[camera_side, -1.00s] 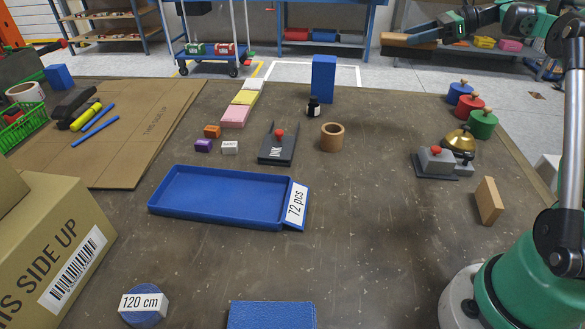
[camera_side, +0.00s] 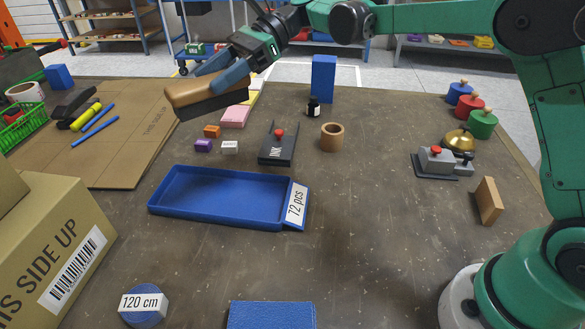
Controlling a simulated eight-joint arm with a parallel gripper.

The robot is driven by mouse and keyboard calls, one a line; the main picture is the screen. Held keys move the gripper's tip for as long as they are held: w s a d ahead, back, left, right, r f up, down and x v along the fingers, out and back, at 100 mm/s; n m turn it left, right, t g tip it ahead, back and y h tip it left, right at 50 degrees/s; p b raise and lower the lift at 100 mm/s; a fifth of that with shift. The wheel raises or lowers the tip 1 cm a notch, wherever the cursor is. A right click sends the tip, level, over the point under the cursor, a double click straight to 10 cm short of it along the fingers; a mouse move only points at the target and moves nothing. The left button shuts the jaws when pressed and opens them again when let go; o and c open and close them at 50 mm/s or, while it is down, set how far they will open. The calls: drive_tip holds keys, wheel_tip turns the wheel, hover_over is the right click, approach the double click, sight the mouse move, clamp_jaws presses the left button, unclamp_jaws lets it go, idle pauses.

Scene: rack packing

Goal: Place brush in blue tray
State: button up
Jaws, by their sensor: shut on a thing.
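The brush (camera_side: 207,93) has a tan wooden back and a dark lower part. My gripper (camera_side: 215,77) is shut on it and holds it in the air, above and behind the blue tray in the picture. The blue tray (camera_side: 172,208) lies on the table left of centre. It is shallow, empty and has a white "72 pcs" label on its right end. The brush hides part of the pads and the cardboard's edge behind it.
A black spike stand with a red knob (camera_side: 278,145), small coloured blocks (camera_side: 212,131) and a wooden ring (camera_side: 332,137) stand behind the tray. A cardboard box (camera_side: 55,240) is at the left. A bell (camera_side: 459,140) is at the right.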

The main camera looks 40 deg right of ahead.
wheel_tip(320, 180, down, 19)
drive_tip(key=shift+f, duration=0.2)
idle(0.3)
drive_tip(key=o, duration=1.3)
drive_tip(key=shift+f, duration=0.15)
